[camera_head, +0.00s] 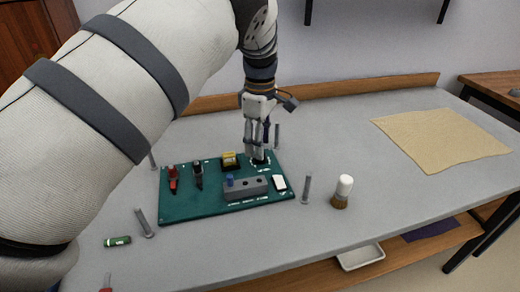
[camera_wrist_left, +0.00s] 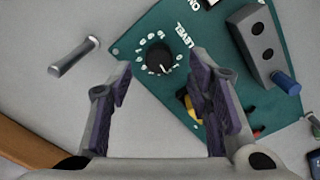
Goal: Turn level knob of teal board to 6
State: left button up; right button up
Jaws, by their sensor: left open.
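The teal board (camera_head: 215,206) lies on the grey table. Its black round level knob (camera_wrist_left: 159,57) has a white dial ring and the word LEVEL beside it in the wrist view. A pale pointer mark on the knob points toward the picture's bottom; the digit it meets is too small to read. My left gripper (camera_head: 256,155) points down over the board's far right corner, by the knob. In the wrist view its two fingers are apart, with the knob showing beyond the gap between their tips and nothing gripped. In the head view the fingers partly hide the knob. My right gripper is not in view.
The board also carries a yellow part (camera_head: 230,160), a grey block (camera_head: 246,188) with a blue plug, a white switch (camera_head: 280,183) and red and black parts. A white-topped brush (camera_head: 342,190) and green battery (camera_head: 117,241) are nearby. A tan mat (camera_head: 440,133) lies right.

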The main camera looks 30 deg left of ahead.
pick_arm(q)
notch_tip(320, 180, down, 3)
jog(key=shift+f, duration=0.15)
jog(key=shift+c, duration=0.2)
grip_shut()
